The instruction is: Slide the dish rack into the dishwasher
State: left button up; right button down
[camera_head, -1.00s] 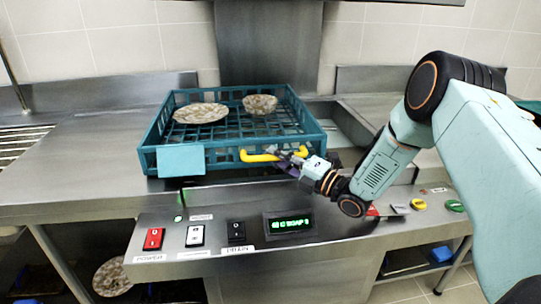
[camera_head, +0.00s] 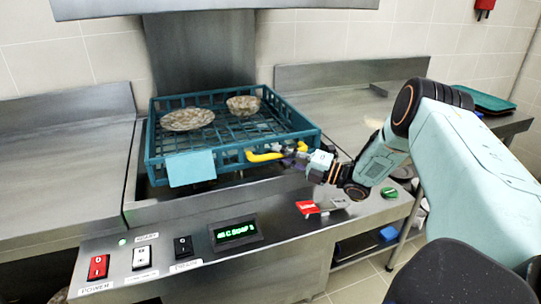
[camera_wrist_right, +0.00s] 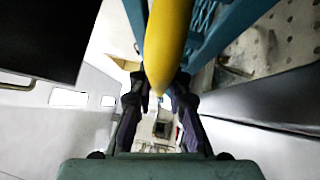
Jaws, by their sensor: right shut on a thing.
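The teal dish rack (camera_head: 153,138) stands over the dishwasher's steel bay (camera_head: 131,187), and a strip of the bay shows left of and in front of it. A speckled plate (camera_head: 187,119) and bowl (camera_head: 243,105) sit in it. A light blue card (camera_head: 191,169) hangs on its front. The yellow handle (camera_head: 263,157) is on the rack's front right. My right gripper (camera_head: 290,151) is shut on the handle; the right wrist view shows the yellow bar (camera_wrist_right: 166,45) between the fingers. The dishwasher hood (camera_head: 215,7) is raised above. My left gripper is not in view.
Steel counters lie to the left (camera_head: 60,165) and right (camera_head: 345,115). A teal tray (camera_head: 490,102) lies far right.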

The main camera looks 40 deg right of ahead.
jog(key=shift+d+r, duration=0.1)
jog(key=shift+d, duration=0.15)
jog(key=c, duration=1.3)
grip_release()
jog(key=shift+s, duration=0.1)
jog(key=v, duration=1.2)
jog(key=shift+r, duration=0.1)
